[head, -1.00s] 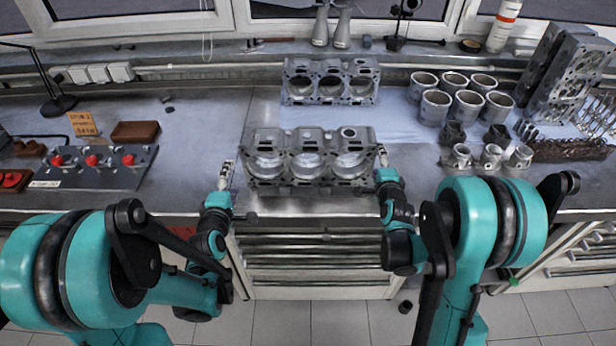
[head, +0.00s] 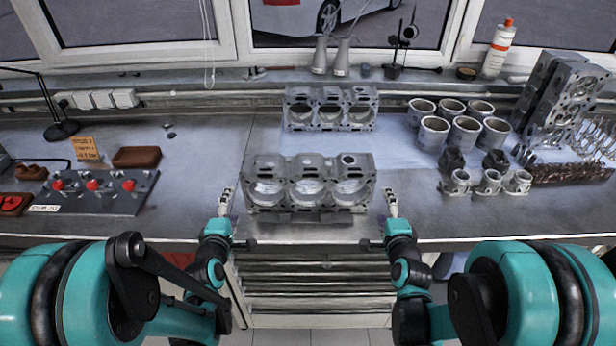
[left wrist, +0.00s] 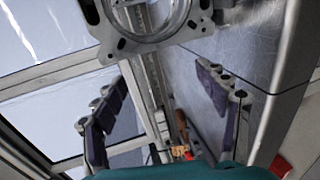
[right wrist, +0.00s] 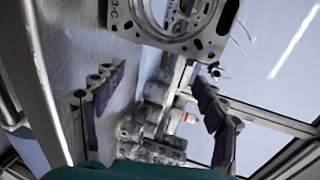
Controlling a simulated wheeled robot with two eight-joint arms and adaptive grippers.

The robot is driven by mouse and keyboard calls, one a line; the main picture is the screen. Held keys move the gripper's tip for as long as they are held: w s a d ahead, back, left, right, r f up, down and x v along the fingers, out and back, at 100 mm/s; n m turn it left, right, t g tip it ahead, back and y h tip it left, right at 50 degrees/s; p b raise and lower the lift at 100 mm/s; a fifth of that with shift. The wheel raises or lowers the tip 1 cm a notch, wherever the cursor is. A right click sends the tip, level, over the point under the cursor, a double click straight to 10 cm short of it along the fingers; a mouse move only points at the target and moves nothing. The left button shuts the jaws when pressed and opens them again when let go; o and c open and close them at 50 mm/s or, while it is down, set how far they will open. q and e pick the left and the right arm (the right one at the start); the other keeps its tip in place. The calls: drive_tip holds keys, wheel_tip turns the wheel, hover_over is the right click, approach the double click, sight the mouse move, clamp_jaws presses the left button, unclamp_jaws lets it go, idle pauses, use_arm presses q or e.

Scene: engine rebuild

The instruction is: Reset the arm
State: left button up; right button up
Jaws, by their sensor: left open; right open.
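My left gripper (head: 226,202) is at the front of the bench, just left of the near engine block (head: 308,186). Its two fingers stand apart and empty in the left wrist view (left wrist: 165,108). My right gripper (head: 391,203) is just right of the same block, also with fingers apart and empty in the right wrist view (right wrist: 160,108). The grey metal block has large round bores and sits near the bench's front edge. Part of it shows at the top of the left wrist view (left wrist: 150,22) and the right wrist view (right wrist: 196,40). Neither gripper holds it.
A second block (head: 330,108) stands behind. Several cylinder liners (head: 433,133), pistons (head: 490,180), a crankshaft (head: 570,172) and an upright cylinder head (head: 562,95) are at right. A plate with red knobs (head: 95,190) lies at left. Bench surface between is clear.

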use_arm(q)
drive_tip(key=s+d+r+m+g, duration=0.1)
drive_tip(key=s+m+g, duration=0.3)
drive_tip(key=s+m, duration=0.5)
drive_tip(key=s+d+m+g, duration=0.2)
drive_tip(key=s+m+g, duration=0.2)
drive_tip(key=s+m, duration=0.5)
drive_tip(key=s, duration=0.4)
drive_tip(key=shift+s+r, duration=0.2)
drive_tip(key=shift+r, duration=0.15)
use_arm(e)
drive_tip(key=s+a+r+n+g, duration=0.1)
drive_tip(key=s+n+g, duration=0.3)
drive_tip(key=s+n, duration=0.5)
drive_tip(key=s+a+n+g, duration=0.2)
drive_tip(key=s+n+g, duration=0.2)
drive_tip(key=s+n, duration=0.5)
drive_tip(key=s, duration=0.4)
drive_tip(key=shift+s+r, duration=0.15)
drive_tip(key=shift+r, duration=0.2)
use_arm(q)
drive_tip(key=shift+d, duration=0.1)
use_arm(e)
drive_tip(key=shift+a, duration=0.1)
